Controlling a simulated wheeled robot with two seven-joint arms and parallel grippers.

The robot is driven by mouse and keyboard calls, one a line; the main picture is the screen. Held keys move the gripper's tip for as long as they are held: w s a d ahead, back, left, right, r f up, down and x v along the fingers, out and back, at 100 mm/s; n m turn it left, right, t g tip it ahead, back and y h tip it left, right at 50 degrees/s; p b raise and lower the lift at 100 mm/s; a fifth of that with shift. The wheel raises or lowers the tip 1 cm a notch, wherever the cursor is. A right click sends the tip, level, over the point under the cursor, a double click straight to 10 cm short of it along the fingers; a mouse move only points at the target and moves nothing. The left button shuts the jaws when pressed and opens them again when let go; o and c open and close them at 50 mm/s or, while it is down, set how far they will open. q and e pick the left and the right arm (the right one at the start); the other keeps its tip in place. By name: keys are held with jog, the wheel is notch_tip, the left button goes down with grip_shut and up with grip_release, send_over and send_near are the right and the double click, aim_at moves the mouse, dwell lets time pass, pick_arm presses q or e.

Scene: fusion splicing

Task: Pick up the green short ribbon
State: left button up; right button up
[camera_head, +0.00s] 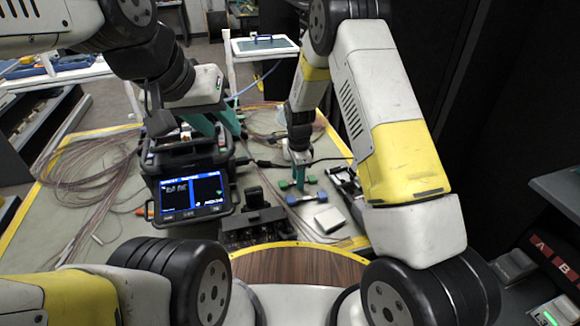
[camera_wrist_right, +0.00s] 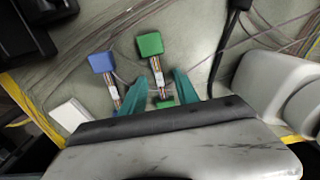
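The green short ribbon lies on the mat, with a green block at each end; the left end block (camera_head: 284,184) shows in the head view. In the right wrist view its far green block (camera_wrist_right: 150,44) is clear, and its near block sits between the fingertips. My right gripper (camera_head: 299,179) points down over this ribbon. It is open, with one teal finger on each side; contact cannot be told. The right wrist view shows this gripper (camera_wrist_right: 160,84) too. My left gripper (camera_head: 214,122) is over the splicer, its teal fingers apart and apparently empty.
A similar blue-ended ribbon (camera_head: 293,201) lies just in front, close to the green one. A white block (camera_head: 329,220) is nearby. The splicer (camera_head: 190,190) with its lit screen stands left, a black fixture (camera_head: 252,222) in front. Loose fibre coils (camera_head: 95,165) and cables cross the mat.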

grip_shut()
